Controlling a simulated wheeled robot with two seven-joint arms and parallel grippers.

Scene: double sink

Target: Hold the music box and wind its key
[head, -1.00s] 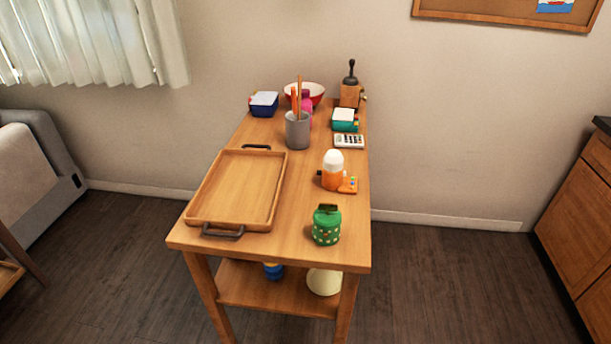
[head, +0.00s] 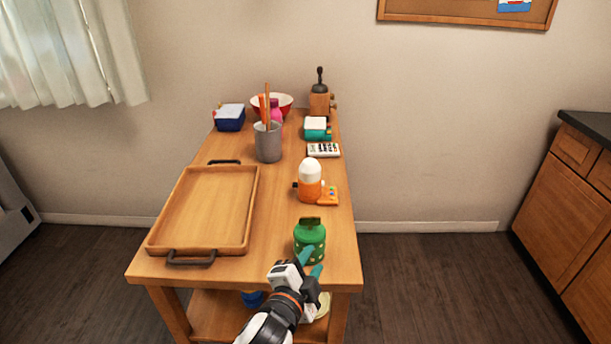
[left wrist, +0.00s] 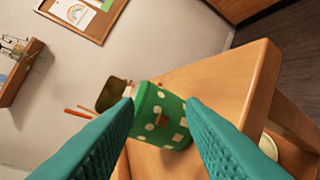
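The green canister-shaped thing with white dots (head: 310,238), which I take for the music box, stands upright at the table's near right corner. It has a darker green piece on top. In the left wrist view the green music box (left wrist: 158,118) appears tilted between my fingertips, with a brown patch on its side. A key is not clearly told apart. My left gripper (head: 311,262) is open, its teal fingers pointing at the box from the near side. In the left wrist view the open gripper (left wrist: 160,102) frames it; contact cannot be told. My right gripper is not in view.
A wooden tray (head: 155,245) fills the table's left side. Behind the music box stands an orange and white device (head: 310,185). Further back are a grey cup with sticks (head: 268,143), a calculator-like pad (head: 323,150) and a wooden grinder (head: 319,103).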

